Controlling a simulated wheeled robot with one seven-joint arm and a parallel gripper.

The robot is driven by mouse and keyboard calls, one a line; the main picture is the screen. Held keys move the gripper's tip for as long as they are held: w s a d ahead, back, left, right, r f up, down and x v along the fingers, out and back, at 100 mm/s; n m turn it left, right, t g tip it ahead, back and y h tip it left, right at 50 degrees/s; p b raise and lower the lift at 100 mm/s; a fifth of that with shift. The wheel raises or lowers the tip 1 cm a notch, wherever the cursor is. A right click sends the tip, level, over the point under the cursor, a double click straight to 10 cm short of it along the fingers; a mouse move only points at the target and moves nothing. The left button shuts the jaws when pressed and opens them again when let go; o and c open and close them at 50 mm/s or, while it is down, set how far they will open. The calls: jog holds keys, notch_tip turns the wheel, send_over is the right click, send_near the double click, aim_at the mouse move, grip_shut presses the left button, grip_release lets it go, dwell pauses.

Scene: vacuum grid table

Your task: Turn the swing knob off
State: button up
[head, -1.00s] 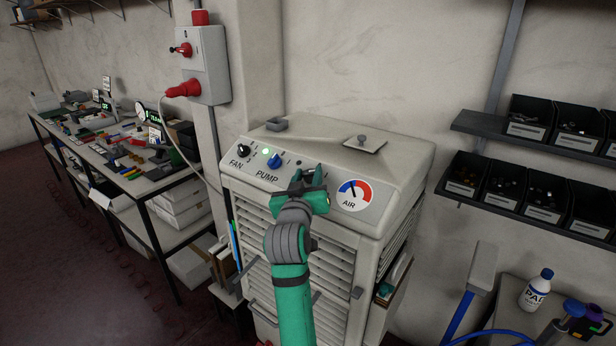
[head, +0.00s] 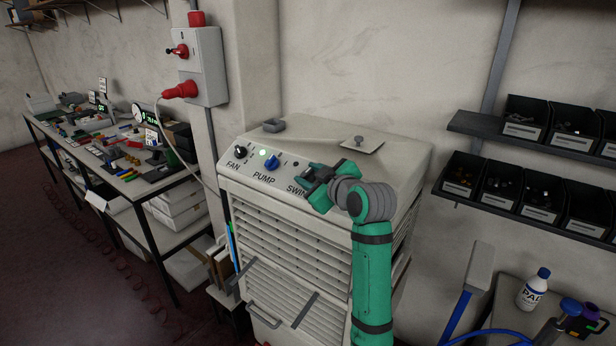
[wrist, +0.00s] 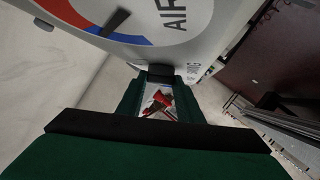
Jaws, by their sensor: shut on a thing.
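The white cooler's control panel (head: 240,172) carries the label SWING (head: 296,190), its last letters covered by my gripper. My gripper (head: 310,182) is at the panel beside that label, shut on the swing knob. The knob is hidden behind my fingers in the head view, so its pointer setting cannot be read. In the wrist view my gripper (wrist: 160,80) reaches up to the panel face, with a dark piece between the fingertips.
Left of my gripper are the blue pump knob (head: 272,162), a lit green lamp (head: 263,153) and the black fan knob (head: 240,151). The air gauge (wrist: 135,20) is close by in the wrist view. A red-plugged wall box (head: 202,66) hangs behind.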

jog(key=shift+w+d+r+n+g+y, duration=0.1)
jog(key=shift+n+g+y, duration=0.35)
jog(key=shift+n+g, duration=0.3)
jog(key=shift+w+d+n+g+y, duration=0.1)
jog(key=shift+n+g+y, duration=0.35)
jog(key=shift+n+g, duration=0.25)
jog(key=shift+n, duration=0.25)
jog(key=o, duration=1.1)
jog(key=shift+s, duration=0.1)
jog(key=v, duration=1)
jog(key=shift+s+d+r, duration=0.1)
jog(key=shift+d+r, duration=0.1)
jog(key=shift+d, duration=0.1)
